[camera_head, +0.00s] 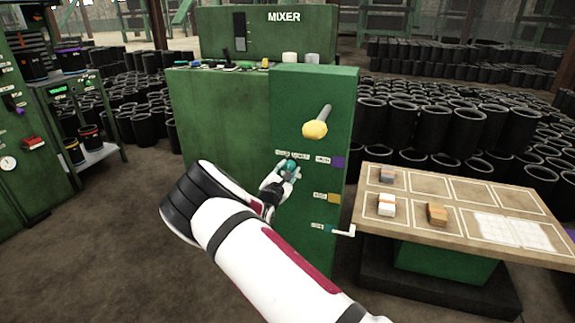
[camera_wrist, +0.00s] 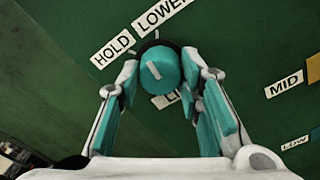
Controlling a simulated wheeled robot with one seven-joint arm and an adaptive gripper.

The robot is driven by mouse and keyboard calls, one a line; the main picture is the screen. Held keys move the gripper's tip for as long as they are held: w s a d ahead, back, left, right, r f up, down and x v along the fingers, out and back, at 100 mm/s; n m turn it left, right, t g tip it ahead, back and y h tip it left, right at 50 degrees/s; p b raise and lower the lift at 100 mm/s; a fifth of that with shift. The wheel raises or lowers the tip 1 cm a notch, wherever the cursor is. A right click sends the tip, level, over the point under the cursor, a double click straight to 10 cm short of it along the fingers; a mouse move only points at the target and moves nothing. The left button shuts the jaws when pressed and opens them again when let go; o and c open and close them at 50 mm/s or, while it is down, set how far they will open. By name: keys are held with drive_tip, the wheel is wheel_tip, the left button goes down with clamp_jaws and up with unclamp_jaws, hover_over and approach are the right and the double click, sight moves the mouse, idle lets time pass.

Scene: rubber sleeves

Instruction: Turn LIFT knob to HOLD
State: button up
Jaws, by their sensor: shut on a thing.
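The teal round knob (camera_wrist: 161,72) sits on the green panel in the wrist view, with a short white mark on its face that runs upper left to lower right. The HOLD label (camera_wrist: 113,48) is at its upper left and the LOWER label (camera_wrist: 160,14) is above it. Another label below the knob is mostly hidden, with only an "L" readable. My gripper (camera_wrist: 162,82) is shut on the knob, one fingertip on each side. In the head view, the gripper (camera_head: 281,180) reaches the panel front and the knob (camera_head: 290,165) shows at its tips.
A yellow-ended lever (camera_head: 315,129) sticks out above the knob. A wooden table (camera_head: 462,232) with several small blocks stands to the right. Black sleeves fill the floor behind.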

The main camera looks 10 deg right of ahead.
drive_tip(key=n+p, duration=0.2)
drive_tip(key=n, duration=0.1)
drive_tip(key=shift+n, duration=0.3)
drive_tip(key=shift+n+p, duration=0.9)
drive_tip(key=shift+n, duration=0.8)
drive_tip(key=shift+f, duration=0.1)
drive_tip(key=o, duration=1.2)
drive_tip(key=shift+c, duration=0.2)
drive_tip(key=v, duration=1.2)
